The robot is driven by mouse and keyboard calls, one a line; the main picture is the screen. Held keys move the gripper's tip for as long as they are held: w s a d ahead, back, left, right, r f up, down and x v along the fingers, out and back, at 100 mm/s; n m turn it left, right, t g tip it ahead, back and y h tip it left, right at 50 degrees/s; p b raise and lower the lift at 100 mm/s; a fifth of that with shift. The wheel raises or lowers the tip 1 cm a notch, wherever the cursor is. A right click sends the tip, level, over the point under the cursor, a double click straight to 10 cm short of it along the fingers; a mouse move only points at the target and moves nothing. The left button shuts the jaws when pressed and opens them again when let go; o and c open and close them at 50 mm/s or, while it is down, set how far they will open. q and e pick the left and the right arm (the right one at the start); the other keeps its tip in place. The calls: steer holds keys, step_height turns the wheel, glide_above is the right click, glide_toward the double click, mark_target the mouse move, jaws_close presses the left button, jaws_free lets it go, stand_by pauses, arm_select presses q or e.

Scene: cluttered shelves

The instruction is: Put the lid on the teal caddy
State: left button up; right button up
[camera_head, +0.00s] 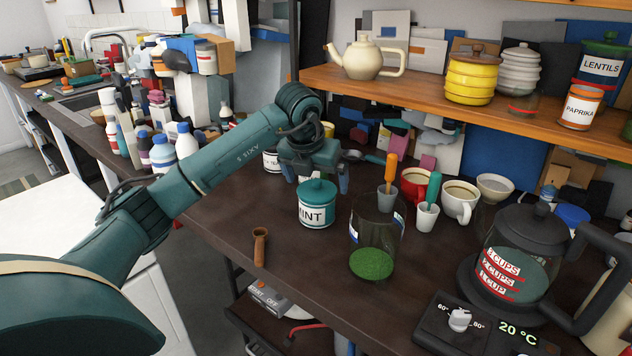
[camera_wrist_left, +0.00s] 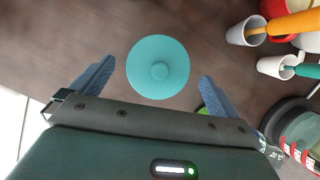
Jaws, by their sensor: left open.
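The teal caddy (camera_head: 316,211), with a white MINT label, stands upright on the dark counter. Its round teal lid (camera_head: 318,190), with a small knob, lies on top and looks level. In the left wrist view the lid (camera_wrist_left: 158,80) shows from above as a full disc, hiding the caddy body. My left gripper (camera_head: 315,177) is open and empty, just above and behind the lid in the head view. In the left wrist view its two blue fingers lie apart on either side of the lid, not touching it. My right gripper is not in view.
A kettle (camera_head: 515,265) stands at right. A wooden shelf (camera_head: 420,88) runs above.

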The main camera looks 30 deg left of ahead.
arm_select(q)
steer(key=a+v, duration=0.1)
steer(key=v, duration=1)
steer(key=shift+d+r, duration=0.35)
steer(key=shift+d, duration=0.1)
steer(key=shift+s, duration=0.15)
